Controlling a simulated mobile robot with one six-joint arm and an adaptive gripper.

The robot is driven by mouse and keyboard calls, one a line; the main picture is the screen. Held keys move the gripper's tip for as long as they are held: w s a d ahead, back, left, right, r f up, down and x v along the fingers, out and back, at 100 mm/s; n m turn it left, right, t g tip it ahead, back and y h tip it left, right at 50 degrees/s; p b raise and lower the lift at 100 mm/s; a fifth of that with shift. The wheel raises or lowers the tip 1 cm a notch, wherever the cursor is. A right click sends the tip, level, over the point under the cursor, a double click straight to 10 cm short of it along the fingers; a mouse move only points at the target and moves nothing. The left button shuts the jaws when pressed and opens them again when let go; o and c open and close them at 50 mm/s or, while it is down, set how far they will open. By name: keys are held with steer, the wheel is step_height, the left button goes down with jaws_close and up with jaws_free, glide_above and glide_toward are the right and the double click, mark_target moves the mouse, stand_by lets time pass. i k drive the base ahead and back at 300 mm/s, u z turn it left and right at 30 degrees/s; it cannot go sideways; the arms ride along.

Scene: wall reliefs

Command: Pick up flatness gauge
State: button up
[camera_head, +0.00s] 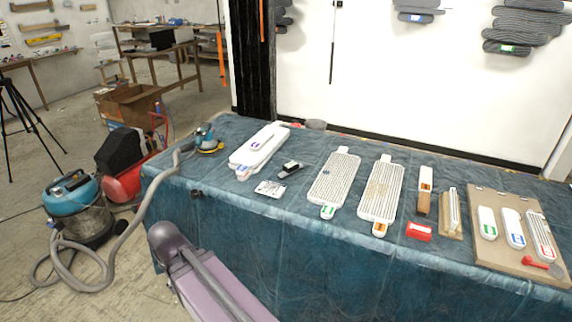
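Several tools lie on the teal-covered table (225,215). I cannot tell for certain which one is the flatness gauge. A small black and white device (290,169) lies left of the middle, with a flat white piece (270,189) with dark marks in front of it. Two long ribbed boards (334,180) (382,188) lie side by side right of these. My arm shows at the bottom, but my gripper is out of view.
A stack of white boards (259,148) and a blue sander (208,141) are at the table's left. A red box (419,231) and a brown panel with several small blocks (505,262) are at the right. A vacuum (78,208) with a hose stands on the floor left of the table.

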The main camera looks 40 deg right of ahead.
mark_target(292, 166)
steer(key=z, duration=0.2)
steer(key=i, duration=0.7)
steer(key=z, duration=0.8)
steer(key=i, duration=0.35)
steer(key=z, duration=0.15)
